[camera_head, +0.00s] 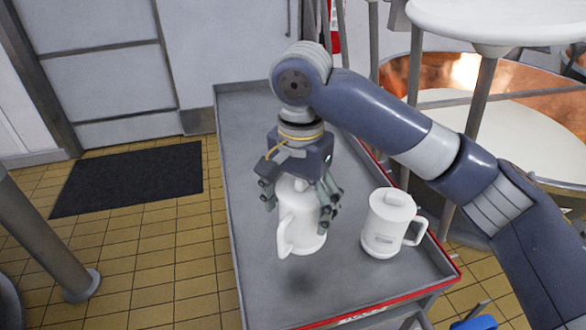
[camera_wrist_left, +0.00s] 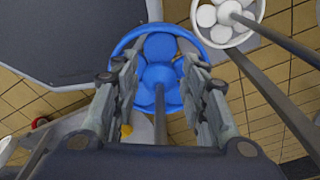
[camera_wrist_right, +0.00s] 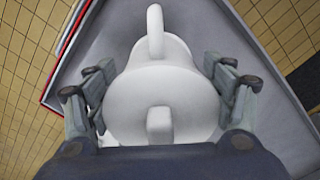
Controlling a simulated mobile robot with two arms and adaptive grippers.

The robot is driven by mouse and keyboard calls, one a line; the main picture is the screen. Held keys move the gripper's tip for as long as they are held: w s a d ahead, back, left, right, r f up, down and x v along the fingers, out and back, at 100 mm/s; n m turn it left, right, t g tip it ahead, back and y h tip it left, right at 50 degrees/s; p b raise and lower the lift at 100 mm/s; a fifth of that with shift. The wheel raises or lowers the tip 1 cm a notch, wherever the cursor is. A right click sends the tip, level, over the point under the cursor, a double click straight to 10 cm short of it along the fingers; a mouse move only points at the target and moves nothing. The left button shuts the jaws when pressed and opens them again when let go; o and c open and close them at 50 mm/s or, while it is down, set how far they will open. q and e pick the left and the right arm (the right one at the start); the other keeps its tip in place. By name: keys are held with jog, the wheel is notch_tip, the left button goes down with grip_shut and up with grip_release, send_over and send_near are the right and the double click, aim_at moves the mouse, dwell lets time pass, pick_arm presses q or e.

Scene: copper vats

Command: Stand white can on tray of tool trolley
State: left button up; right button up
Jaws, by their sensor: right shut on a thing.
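A white can (camera_head: 302,222) with a handle and lid is in my right gripper (camera_head: 298,203), above the grey tray of the tool trolley (camera_head: 251,150). It looks upright, and a soft dark shadow lies on the tray in front of it; a small gap under it seems likely. In the right wrist view the can (camera_wrist_right: 160,95) sits between the two fingers of my right gripper (camera_wrist_right: 160,92), lid knob towards the camera. A second white can (camera_head: 382,228) with a handle stands on the tray at right. My left gripper (camera_wrist_left: 160,85) is open and empty in its wrist view.
The tray has a red front edge (camera_head: 375,306). Its back and left parts are bare. A white round table (camera_head: 500,18) and a copper vat (camera_head: 535,95) stand at right.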

aim_at(298, 241)
jog(key=f, duration=0.3)
jog(key=f+p, duration=0.1)
jog(key=shift+s+f, duration=0.15)
jog(key=shift+s, duration=0.2)
jog(key=shift+s+f, duration=0.1)
jog(key=shift+f, duration=0.5)
jog(key=f+p, duration=0.1)
jog(key=f, duration=0.2)
jog(key=shift+w+f, duration=0.15)
jog(key=shift+w, duration=0.05)
jog(key=shift+f, duration=0.25)
pick_arm(q)
jog(key=shift+s+r, duration=0.2)
jog(key=shift+r, duration=0.3)
jog(key=shift+s+r, duration=0.2)
jog(key=shift+r, duration=0.3)
pick_arm(e)
jog(key=shift+s, duration=0.1)
jog(key=o, duration=1.1)
pick_arm(q)
jog(key=shift+s+f, duration=0.1)
jog(key=shift+s, duration=0.2)
pick_arm(e)
jog(key=shift+o, duration=0.2)
